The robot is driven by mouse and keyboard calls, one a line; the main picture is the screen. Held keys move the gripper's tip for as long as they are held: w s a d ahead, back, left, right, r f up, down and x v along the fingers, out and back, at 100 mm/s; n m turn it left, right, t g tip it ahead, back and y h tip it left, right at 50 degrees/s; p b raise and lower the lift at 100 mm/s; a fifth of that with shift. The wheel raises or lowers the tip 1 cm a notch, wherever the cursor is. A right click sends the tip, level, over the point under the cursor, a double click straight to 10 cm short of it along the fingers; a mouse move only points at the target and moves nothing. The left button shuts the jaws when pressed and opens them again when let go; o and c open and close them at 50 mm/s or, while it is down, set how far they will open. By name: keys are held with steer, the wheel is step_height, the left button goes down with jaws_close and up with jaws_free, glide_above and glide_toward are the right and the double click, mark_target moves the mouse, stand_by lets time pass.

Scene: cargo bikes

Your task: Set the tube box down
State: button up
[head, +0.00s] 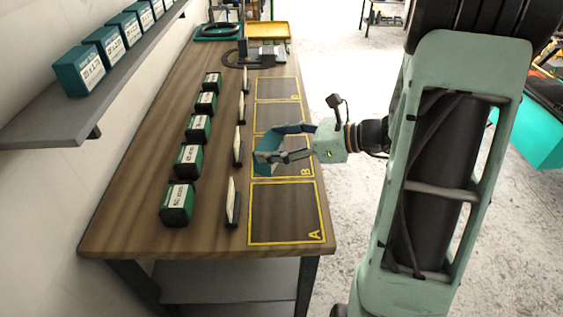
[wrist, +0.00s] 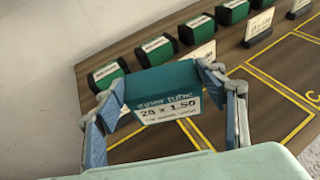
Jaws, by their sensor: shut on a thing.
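The tube box (head: 266,151) is teal with a white label. In the wrist view the tube box (wrist: 166,76) reads "inner tube 28 x 1.50". My gripper (head: 280,146) is shut on it, one blue-padded finger at each side; the gripper (wrist: 160,100) shows this in the wrist view too. In the head view the box appears over the yellow-outlined bay B (head: 300,167), partly covering it. It looks held above the bench; the exact gap is hard to tell. Bay A (head: 287,213) is empty in front of it.
The wooden bench (head: 135,215) carries a row of dark green boxes (head: 177,203) at its left. Upright cards on stands (head: 231,203) line the bays' left side. Bay D (head: 277,89) looks empty. A wall shelf (head: 60,115) holds more teal boxes. Tools and a yellow tray (head: 268,31) lie at the far end.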

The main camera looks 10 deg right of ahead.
mark_target(268, 132)
steer(key=s+a+r+b, duration=0.2)
steer(key=s+r+b, duration=0.2)
steer(key=s+r, duration=0.1)
steer(key=w+f, duration=0.1)
steer(key=w, duration=0.2)
steer(key=w+d+f, duration=0.1)
steer(key=w+f, duration=0.1)
steer(key=w, duration=0.1)
steer(key=w+f+b, duration=0.1)
steer(key=w, duration=0.2)
steer(key=shift+w+d+f, duration=0.2)
steer(key=shift+w+f, duration=0.05)
steer(key=shift+f, duration=0.1)
steer(key=shift+w+d+f+b, duration=0.2)
steer(key=shift+w+f, duration=0.55)
steer(key=shift+f, duration=0.65)
steer(key=shift+w+d+f+b, duration=0.15)
steer(key=shift+w+f, duration=0.55)
steer(key=shift+f, duration=0.75)
steer(key=shift+w+d+f+b, duration=0.1)
steer(key=shift+w+f+b, duration=0.1)
steer(key=shift+w+f, duration=0.9)
steer(key=shift+s+f, duration=0.35)
steer(key=shift+f, duration=0.05)
steer(key=shift+f, duration=0.2)
steer(key=o, duration=1.3)
steer(key=shift+r, duration=0.1)
steer(key=shift+c, duration=0.2)
